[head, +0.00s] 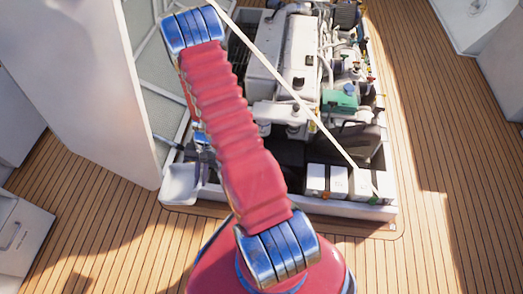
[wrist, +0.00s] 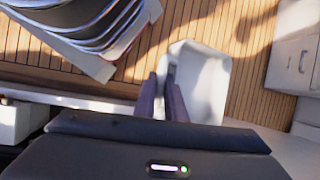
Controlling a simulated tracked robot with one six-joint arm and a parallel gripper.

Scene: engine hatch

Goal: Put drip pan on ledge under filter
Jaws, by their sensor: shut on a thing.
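A white drip pan (head: 176,184) is at the front left corner of the engine hatch in the head view. My gripper (wrist: 162,80) is shut on its near-left wall in the wrist view, where the white pan (wrist: 208,88) extends right of the fingers. The pan looks empty, with planked deck beyond it. In the head view my gripper is small and partly hidden behind my red arm. I cannot pick out the filter or the ledge under it; my arm covers part of the hatch's left side.
The engine (head: 300,60) fills the hatch. The raised hatch lid (head: 95,85) stands on the left, close to my gripper. A thin pale strut (head: 290,90) crosses over the engine. White boxes (head: 325,180) sit at the front right of the hatch. The deck (head: 90,215) in front is clear.

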